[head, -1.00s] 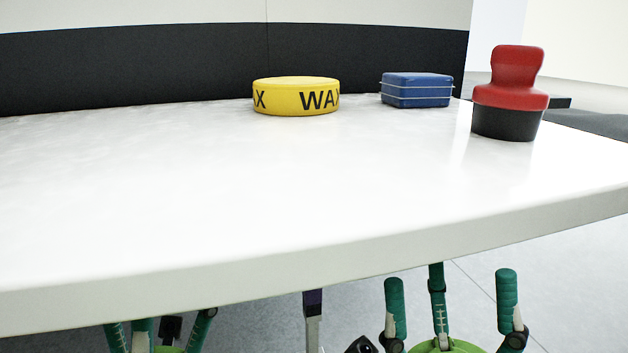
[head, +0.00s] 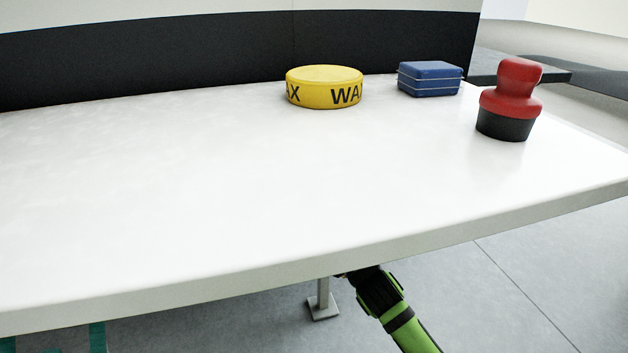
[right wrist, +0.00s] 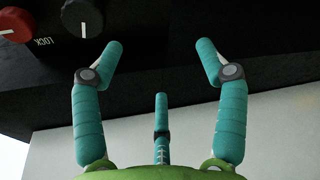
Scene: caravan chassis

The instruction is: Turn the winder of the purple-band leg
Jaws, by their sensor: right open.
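A grey leg (head: 322,300) with a square foot plate stands on the floor under the table in the head view. Its upper part is hidden by the table edge, and no purple band shows now. My right arm reaches under the table beside the leg, with its hand hidden there. In the right wrist view my right gripper (right wrist: 160,62) is open and empty, its three teal fingers spread below a black surface. No winder can be made out between them. Only bits of teal finger of my left gripper (head: 97,338) show at the bottom left.
A white table (head: 200,190) fills the head view, with a yellow wax tin (head: 325,88), a blue box (head: 430,79) and a red-and-black object (head: 510,100) on it. The right wrist view shows a black knob (right wrist: 82,17) and a red knob (right wrist: 14,24) by "LOCK".

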